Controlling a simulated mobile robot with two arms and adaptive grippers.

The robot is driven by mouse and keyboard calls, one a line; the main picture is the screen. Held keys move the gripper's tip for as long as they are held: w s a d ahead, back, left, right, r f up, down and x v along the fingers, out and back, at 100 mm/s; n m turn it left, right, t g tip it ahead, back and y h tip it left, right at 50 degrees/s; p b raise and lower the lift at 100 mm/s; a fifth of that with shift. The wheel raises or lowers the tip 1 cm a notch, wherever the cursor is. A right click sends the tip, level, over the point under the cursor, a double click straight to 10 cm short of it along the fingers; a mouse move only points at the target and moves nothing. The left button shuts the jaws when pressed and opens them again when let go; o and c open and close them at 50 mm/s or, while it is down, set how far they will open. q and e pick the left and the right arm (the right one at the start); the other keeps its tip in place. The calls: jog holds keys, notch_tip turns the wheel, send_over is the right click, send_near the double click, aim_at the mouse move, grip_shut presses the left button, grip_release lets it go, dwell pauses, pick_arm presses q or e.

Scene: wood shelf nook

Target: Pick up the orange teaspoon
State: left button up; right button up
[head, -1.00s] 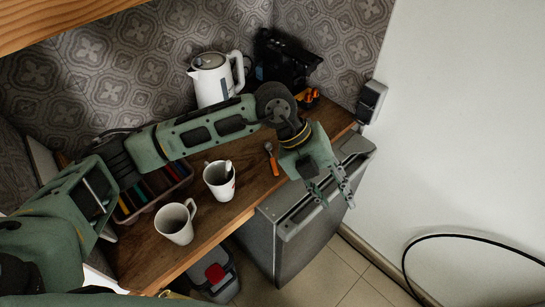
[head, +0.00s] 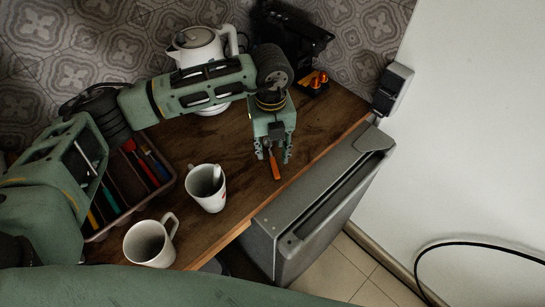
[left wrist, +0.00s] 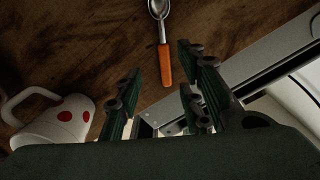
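The orange teaspoon (head: 274,165) lies on the wooden shelf near its front edge. In the left wrist view the teaspoon (left wrist: 164,64) shows its orange handle pointing toward my gripper, with the metal bowl end at the top edge of the picture. My left gripper (head: 272,157) is above the spoon in the head view and hides its bowl end. In the left wrist view my left gripper (left wrist: 157,85) is open, its fingers apart on either side of the handle's line, with nothing between them. My right gripper is not in view.
A white mug (head: 207,190) with a spoon in it and another mug (head: 150,243) stand left of the teaspoon. A cutlery tray (head: 168,187), a kettle (head: 236,42) and a black machine (head: 290,40) are also on the shelf. A grey fridge (head: 300,225) stands in front.

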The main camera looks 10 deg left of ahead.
aim_at(274, 164)
pick_arm(q)
jog(key=f, duration=0.1)
jog(key=f+p, duration=0.1)
jog(key=f, duration=0.1)
jog(key=f+p, duration=0.1)
jog(key=shift+s+d+f, duration=0.1)
jog(key=shift+d+f, duration=0.1)
jog(key=shift+d, duration=0.2)
jog(key=shift+f, duration=0.45)
grip_shut()
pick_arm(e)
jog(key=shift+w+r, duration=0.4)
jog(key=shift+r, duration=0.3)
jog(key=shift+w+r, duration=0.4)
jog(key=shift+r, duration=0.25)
